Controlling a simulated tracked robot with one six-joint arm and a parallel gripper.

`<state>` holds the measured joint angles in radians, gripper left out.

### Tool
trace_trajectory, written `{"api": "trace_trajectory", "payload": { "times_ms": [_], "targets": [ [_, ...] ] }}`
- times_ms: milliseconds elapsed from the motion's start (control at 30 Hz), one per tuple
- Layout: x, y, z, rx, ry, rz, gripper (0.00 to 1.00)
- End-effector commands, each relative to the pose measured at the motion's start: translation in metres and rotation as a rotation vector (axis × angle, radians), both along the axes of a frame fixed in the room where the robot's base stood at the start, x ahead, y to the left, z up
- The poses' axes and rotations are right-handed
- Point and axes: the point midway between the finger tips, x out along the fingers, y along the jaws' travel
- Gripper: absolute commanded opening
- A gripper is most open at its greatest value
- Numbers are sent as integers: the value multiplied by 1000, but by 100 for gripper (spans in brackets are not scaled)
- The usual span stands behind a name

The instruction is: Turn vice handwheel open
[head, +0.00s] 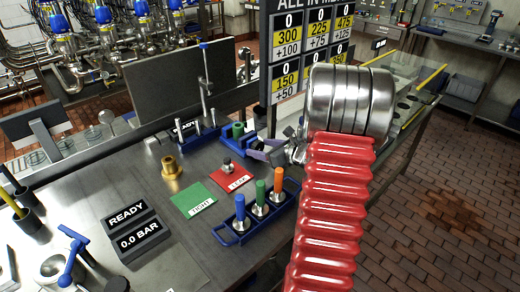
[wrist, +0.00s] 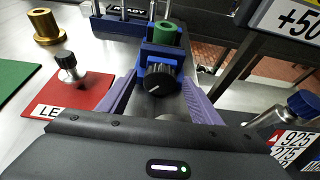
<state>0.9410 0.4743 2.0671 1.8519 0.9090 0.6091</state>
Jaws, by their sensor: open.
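The vice handwheel is a ribbed black knob (wrist: 158,82) with a white pointer line, on the near end of a blue vice (wrist: 160,50). The vice holds a green hollow cylinder (wrist: 165,33). My gripper (wrist: 159,92) has its two purple fingers apart, one on each side of the handwheel; contact cannot be made out. In the head view, my gripper (head: 262,152) is at the right end of the vice (head: 236,145), below the green cylinder (head: 238,130), and mostly hides the handwheel.
A red mat (head: 231,181) with a small knobbed part and a green mat (head: 194,200) lie nearby. A blue rack (head: 236,233) holds three colored-handled tools. A brass piece (head: 171,168) stands left of the vice. A score board (head: 304,50) rises behind. Displays (head: 127,216) read READY and 0.0 BAR.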

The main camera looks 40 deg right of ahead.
Motion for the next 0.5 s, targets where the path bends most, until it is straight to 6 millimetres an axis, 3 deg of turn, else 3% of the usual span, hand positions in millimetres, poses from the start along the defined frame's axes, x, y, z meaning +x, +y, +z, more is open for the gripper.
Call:
{"api": "trace_trajectory", "payload": {
  "times_ms": [267,500],
  "targets": [
    [1,0,0,-1,-1,0,58],
    [1,0,0,-1,-1,1,42]
  ]
}}
